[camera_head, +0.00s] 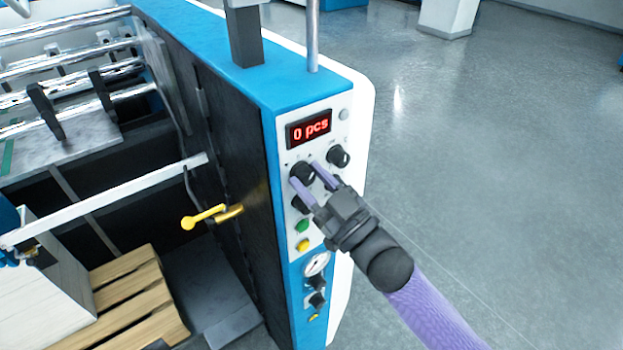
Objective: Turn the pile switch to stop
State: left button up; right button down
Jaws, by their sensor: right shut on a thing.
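A white control panel on the blue and black machine carries several black knobs. My right gripper (308,178) is at the panel, its two purple fingers on either side of the upper left black knob (302,172), shut on it. Another black knob (338,156) is to its right. A third black knob (299,204) is partly hidden behind a finger. The labels are too small to read, so I cannot tell which knob is the pile switch. My left gripper does not show clearly; only a dark blue bit shows at the left edge.
Green (302,226) and yellow (303,245) buttons and a gauge (317,264) are below the knobs. A yellow handle (207,216) sticks out of the machine's black side. Open grey floor (500,170) lies to the right.

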jog(key=n+g+y, duration=0.1)
jog(key=n+g, duration=0.1)
jog(key=n, duration=0.2)
jog(key=shift+n, duration=0.3)
jog(key=shift+n+g+p, duration=0.65)
jog(key=shift+n+g, duration=0.25)
jog(key=shift+n, duration=1)
jog(key=shift+c, duration=1.4)
grip_release()
jog(key=b+v, duration=0.3)
jog(key=v, duration=0.7)
